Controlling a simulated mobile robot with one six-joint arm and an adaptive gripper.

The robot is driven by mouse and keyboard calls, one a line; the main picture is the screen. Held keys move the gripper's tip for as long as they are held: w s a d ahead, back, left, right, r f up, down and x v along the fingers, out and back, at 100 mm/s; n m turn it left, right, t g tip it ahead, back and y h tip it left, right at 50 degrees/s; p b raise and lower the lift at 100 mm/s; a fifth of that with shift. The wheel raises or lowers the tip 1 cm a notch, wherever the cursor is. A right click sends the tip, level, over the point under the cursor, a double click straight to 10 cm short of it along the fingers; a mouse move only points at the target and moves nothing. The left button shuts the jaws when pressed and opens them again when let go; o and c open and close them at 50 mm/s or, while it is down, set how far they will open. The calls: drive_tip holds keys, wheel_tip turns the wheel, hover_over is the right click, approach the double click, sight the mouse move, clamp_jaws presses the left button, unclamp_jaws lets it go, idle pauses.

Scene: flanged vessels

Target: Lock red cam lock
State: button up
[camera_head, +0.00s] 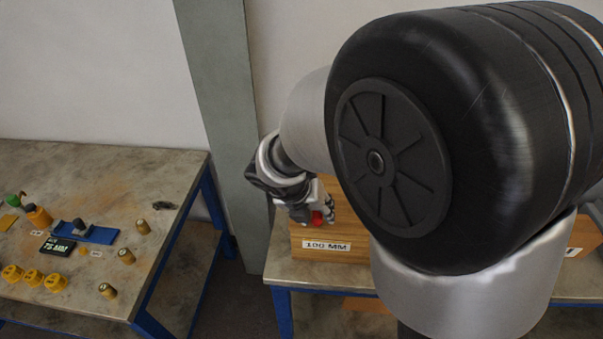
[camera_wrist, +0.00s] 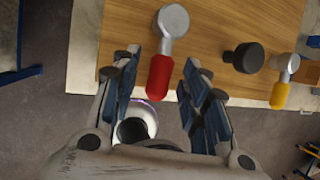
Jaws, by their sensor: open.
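The red cam lock (camera_wrist: 160,77) shows in the wrist view as a red handle on a silver round head, at the face of a wooden board (camera_wrist: 215,45). Its red end lies between the spread fingers of my gripper (camera_wrist: 164,85), with a gap on both sides. My gripper is open and holds nothing. In the head view a small part of the red handle (camera_head: 317,218) shows beside my gripper (camera_head: 312,212), in front of the wooden box (camera_head: 340,228) labelled 100 MM. The rest of the lock is hidden there.
In the wrist view a black knob (camera_wrist: 244,57) and a yellow-handled cam lock (camera_wrist: 282,82) sit to the right of the red one. A separate table (camera_head: 150,190) at left holds yellow parts, brass pieces and a blue holder (camera_head: 90,232).

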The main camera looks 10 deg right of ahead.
clamp_jaws()
idle(0.5)
